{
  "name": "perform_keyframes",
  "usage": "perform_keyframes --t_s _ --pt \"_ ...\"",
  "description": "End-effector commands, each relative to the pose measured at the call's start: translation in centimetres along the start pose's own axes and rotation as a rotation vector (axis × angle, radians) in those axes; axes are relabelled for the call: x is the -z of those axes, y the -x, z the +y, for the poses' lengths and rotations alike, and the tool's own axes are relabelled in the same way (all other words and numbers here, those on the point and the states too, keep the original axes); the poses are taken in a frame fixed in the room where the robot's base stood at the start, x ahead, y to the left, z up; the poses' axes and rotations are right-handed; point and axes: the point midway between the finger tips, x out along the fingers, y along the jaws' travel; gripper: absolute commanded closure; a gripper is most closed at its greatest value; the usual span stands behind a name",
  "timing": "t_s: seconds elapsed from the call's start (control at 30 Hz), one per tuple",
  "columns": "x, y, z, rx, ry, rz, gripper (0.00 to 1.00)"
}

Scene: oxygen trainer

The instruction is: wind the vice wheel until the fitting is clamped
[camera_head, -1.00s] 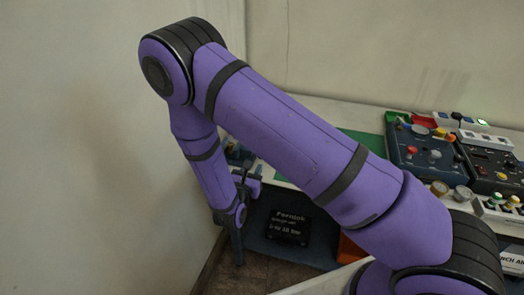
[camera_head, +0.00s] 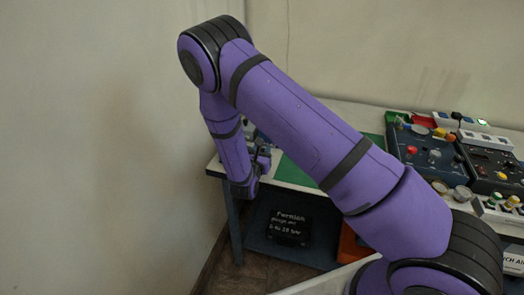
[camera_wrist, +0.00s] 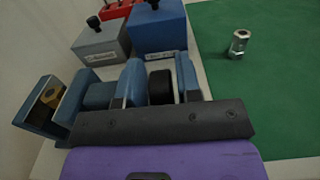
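The blue vice (camera_wrist: 75,92) is at the left of the wrist view. A brass fitting (camera_wrist: 53,97) shows between its blue jaws; I cannot tell how tightly it sits. A black round part (camera_wrist: 160,88), seemingly the vice wheel, is at the middle. My gripper (camera_wrist: 159,85) is right at it, with a blue-grey upright piece on each side that seems to be a finger. Whether they press on the black part is unclear. In the head view my gripper (camera_head: 263,158) is at the table's left end, and my arm mostly hides the vice.
A metal hex fitting (camera_wrist: 238,43) stands on the green mat (camera_wrist: 280,100). Grey (camera_wrist: 102,42) and blue (camera_wrist: 158,30) boxes stand behind the vice. Control panels (camera_head: 425,150) are at the right of the table. A wall closes in the left side. A black sign (camera_head: 290,226) is below the tabletop.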

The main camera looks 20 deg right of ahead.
Motion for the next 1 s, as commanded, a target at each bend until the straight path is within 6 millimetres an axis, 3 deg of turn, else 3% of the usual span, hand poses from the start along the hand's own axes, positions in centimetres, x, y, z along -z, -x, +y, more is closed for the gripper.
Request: perform_keyframes --t_s 0.2,0.33,0.37,0.7,1.0 --pt "0.00 -0.02 0.01 0.000 0.000 0.000 0.68" --pt "0.00 -0.01 0.01 0.000 0.000 0.000 0.98" --pt "0.00 0.00 0.01 0.000 0.000 0.000 1.00" --pt "-0.06 -0.07 0.02 0.000 -0.001 0.039 1.00" --pt "-0.12 -0.41 -0.01 0.001 -0.004 0.227 1.00"
